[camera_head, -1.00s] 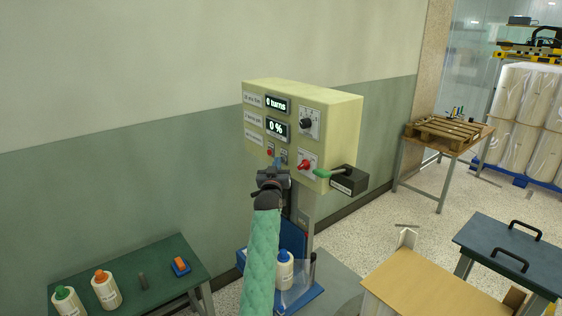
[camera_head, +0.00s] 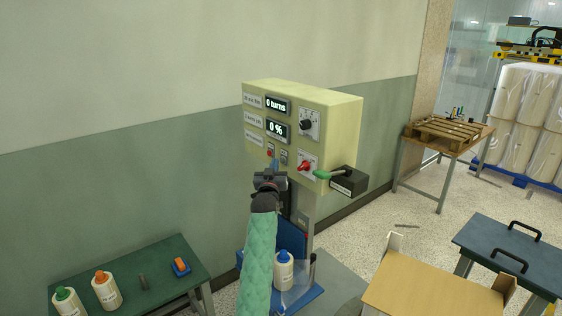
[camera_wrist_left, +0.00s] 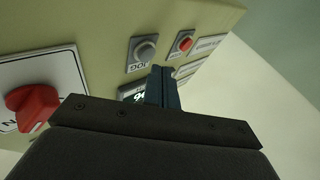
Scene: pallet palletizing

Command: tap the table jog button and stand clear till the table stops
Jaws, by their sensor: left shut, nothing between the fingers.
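The pale yellow control box (camera_head: 335,107) stands on a post by the wall, its displays reading "0 turns" and "0 %". The grey jog button (camera_wrist_left: 146,50), labelled JOG, is on its face beside a red button (camera_wrist_left: 185,42). In the head view the jog button (camera_head: 284,156) shows just above my left gripper (camera_head: 272,168). The left gripper is shut and empty, its fingertips (camera_wrist_left: 162,86) pointing at the panel near the jog button; the gap is hard to judge. The grey table (camera_head: 345,293) shows partly at the lower middle. My right gripper is out of view.
A green bench (camera_head: 130,280) with bottles is at lower left, a blue-topped table (camera_head: 520,250) at right.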

